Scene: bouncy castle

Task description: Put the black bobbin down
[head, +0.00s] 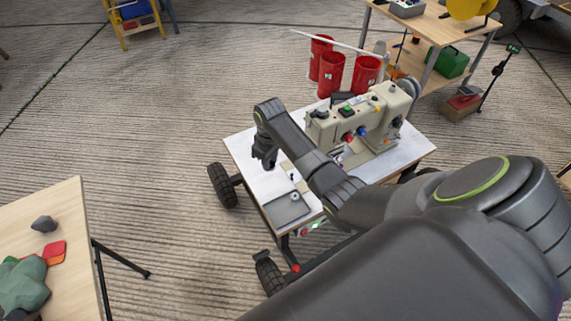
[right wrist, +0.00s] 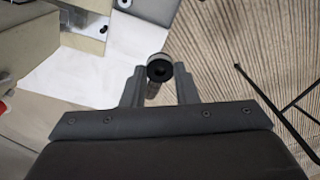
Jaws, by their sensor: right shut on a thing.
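My right gripper (head: 265,158) reaches over the left part of a white-topped wheeled cart (head: 245,146), pointing down. In the right wrist view, its two fingers (right wrist: 160,78) are shut on the black bobbin (right wrist: 160,68), a small dark round piece with a lighter rim. The bobbin is hidden or too small to make out in the head view. Behind it in the wrist view are the white cart top and the floor past its edge. I cannot tell whether the bobbin touches the cart top. My left gripper is not in view.
A beige sewing machine (head: 355,122) stands on the cart's right half, close to my right arm. A grey tray (head: 287,208) with a small round part lies at the cart's front. Red bins (head: 331,73) stand behind. A wooden table (head: 62,210) is at left.

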